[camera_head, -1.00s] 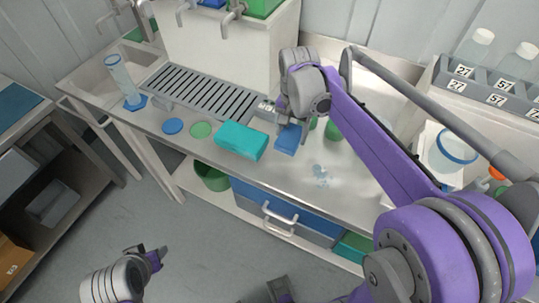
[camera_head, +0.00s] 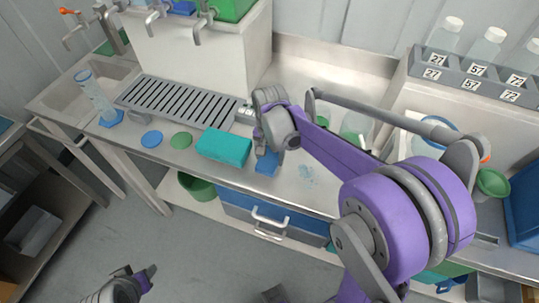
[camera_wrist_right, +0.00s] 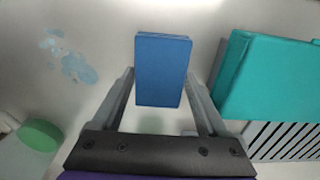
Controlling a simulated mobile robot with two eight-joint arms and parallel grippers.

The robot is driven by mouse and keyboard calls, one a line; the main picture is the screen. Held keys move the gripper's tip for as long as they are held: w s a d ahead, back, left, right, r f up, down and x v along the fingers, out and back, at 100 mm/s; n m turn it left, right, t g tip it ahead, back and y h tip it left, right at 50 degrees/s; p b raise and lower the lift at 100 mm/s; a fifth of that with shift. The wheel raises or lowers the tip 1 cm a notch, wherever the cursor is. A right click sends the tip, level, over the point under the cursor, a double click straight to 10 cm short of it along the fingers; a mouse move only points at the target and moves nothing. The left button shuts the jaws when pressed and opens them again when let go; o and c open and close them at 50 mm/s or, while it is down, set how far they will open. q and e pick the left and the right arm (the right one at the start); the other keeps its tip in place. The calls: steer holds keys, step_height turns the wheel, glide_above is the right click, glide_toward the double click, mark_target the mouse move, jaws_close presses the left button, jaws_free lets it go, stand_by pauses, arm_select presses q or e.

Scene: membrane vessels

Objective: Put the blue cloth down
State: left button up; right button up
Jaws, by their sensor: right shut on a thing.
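The blue cloth (camera_head: 267,163) is a small folded rectangular pad. My right gripper (camera_head: 268,153) is shut on it, over the steel counter (camera_head: 330,200). In the right wrist view the cloth (camera_wrist_right: 163,72) sits between the two fingers (camera_wrist_right: 161,80). I cannot tell whether its underside touches the counter. Pale blue spill marks (camera_head: 308,175) lie on the counter to its right, apart from it. My left gripper (camera_head: 138,281) is at the bottom left, low over the floor and away from the counter; its finger gap does not show clearly.
A teal box (camera_head: 223,147) stands close left of the cloth. A green disc (camera_head: 181,141), a blue disc (camera_head: 152,138) and a drain grate (camera_head: 180,100) lie further left. A numbered bottle rack (camera_head: 475,75) is at the back right. The counter's front edge is near the cloth.

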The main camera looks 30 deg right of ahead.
mark_target(269, 158)
steer(key=shift+f, duration=0.15)
steer(key=o, duration=1.2)
steer(key=shift+r, duration=0.35)
step_height(269, 158, up, 11)
steer(key=p, duration=0.1)
steer(key=s+a+f+n+t, duration=0.1)
steer(key=s+a+f+n, duration=0.1)
steer(key=s, duration=0.3)
steer(key=s+a+f+n+t, duration=0.2)
steer(key=s+f+n, duration=0.1)
steer(key=s+n, duration=0.1)
steer(key=s+a+f+n+t, duration=0.2)
steer(key=s+f+n, duration=0.1)
steer(key=s, duration=0.3)
steer(key=shift+s+a+f+n, duration=0.1)
steer(key=shift+s+a+n, duration=0.1)
steer(key=shift+a+n, duration=0.25)
steer(key=shift+d, duration=0.1)
